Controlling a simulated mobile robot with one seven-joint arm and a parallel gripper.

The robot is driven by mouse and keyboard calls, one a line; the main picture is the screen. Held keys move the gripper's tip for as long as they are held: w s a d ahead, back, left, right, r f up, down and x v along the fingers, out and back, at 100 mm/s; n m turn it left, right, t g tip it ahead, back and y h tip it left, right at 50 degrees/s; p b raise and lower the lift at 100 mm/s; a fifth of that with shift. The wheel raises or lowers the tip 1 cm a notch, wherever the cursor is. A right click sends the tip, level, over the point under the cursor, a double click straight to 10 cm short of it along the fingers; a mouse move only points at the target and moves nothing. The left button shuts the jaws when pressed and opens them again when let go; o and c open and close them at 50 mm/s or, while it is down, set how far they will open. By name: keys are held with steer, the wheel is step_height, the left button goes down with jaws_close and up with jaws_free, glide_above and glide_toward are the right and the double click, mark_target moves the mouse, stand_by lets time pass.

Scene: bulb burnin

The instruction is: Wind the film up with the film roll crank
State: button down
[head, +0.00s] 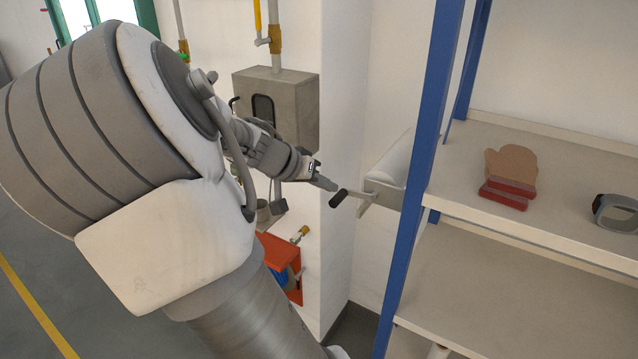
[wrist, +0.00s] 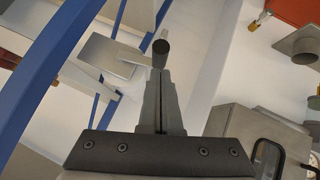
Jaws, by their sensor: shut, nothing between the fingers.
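The film roll crank has a dark cylindrical handle (head: 339,198) on a light arm, beside the metal holder of the white film roll (head: 396,160) on the wall behind the blue shelf post. In the wrist view the round end of the crank handle (wrist: 161,47) shows just beyond my fingertips, with the grey holder plate (wrist: 108,57) to its left. My gripper (head: 332,187) is shut with nothing between its fingers, its tips close to the handle in the head view. Its closed fingers also show in the wrist view (wrist: 160,75). I cannot tell whether the tips touch the handle.
A blue-posted shelf (head: 423,150) stands right of the crank, with a brown and red mitt (head: 510,176) and a grey ring-shaped item (head: 615,211) on it. A grey wall box (head: 297,100) and an orange box (head: 277,252) are on the left.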

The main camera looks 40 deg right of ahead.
steer(key=shift+s+f, duration=0.1)
steer(key=shift+f, duration=0.2)
steer(key=shift+w+f+n+g+h+b, duration=0.2)
steer(key=shift+f+n+g+h+b, duration=0.3)
steer(key=shift+f+g, duration=0.45)
